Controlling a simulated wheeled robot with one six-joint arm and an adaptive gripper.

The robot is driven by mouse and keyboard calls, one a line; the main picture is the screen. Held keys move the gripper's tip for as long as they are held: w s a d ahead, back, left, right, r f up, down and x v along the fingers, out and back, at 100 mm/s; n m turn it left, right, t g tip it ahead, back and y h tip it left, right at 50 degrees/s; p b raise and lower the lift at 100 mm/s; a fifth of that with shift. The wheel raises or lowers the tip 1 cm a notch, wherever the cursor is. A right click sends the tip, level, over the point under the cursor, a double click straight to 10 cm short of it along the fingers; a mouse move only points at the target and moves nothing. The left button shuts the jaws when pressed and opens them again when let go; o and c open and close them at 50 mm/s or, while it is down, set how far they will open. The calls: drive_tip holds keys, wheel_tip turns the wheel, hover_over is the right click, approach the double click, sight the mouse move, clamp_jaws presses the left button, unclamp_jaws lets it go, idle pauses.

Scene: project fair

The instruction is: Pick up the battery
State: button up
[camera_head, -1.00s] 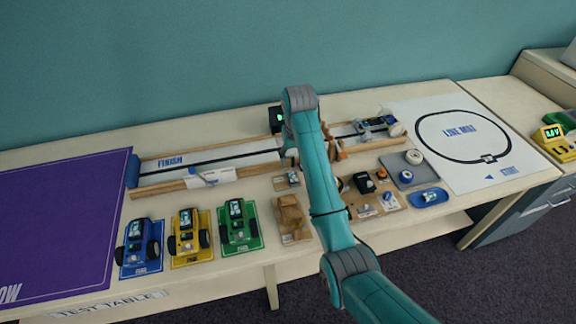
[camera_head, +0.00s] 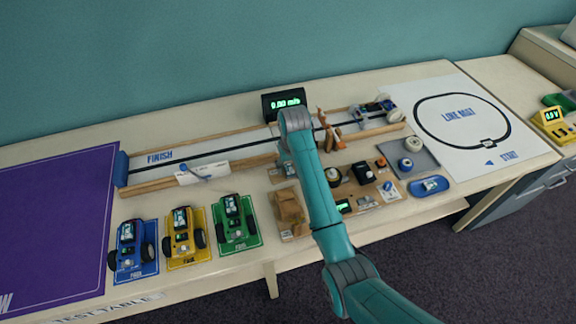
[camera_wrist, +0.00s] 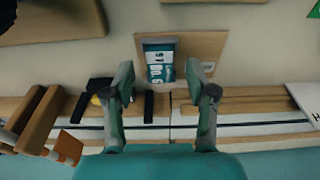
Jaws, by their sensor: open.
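The battery (camera_wrist: 160,62) is a small teal and white block with lettering. It lies on a brown card (camera_wrist: 205,47) in the wrist view, beside the wooden rail of the track. My gripper (camera_wrist: 163,80) is open and empty, its two fingers on either side of the battery's line in that picture. I cannot tell how high the fingers are above it. In the head view, the battery's card (camera_head: 277,176) shows left of my arm, and my arm hides the gripper.
A long track (camera_head: 220,160) with wooden rails runs behind the card. A black speed display (camera_head: 284,102) stands behind it. Brown wooden pieces (camera_head: 330,132) stand at the track. Small cars (camera_head: 184,236) and a board with parts (camera_head: 375,200) sit in front.

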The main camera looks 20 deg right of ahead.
drive_tip(key=shift+f, duration=0.45)
clamp_jaws()
drive_tip(key=shift+r, duration=0.15)
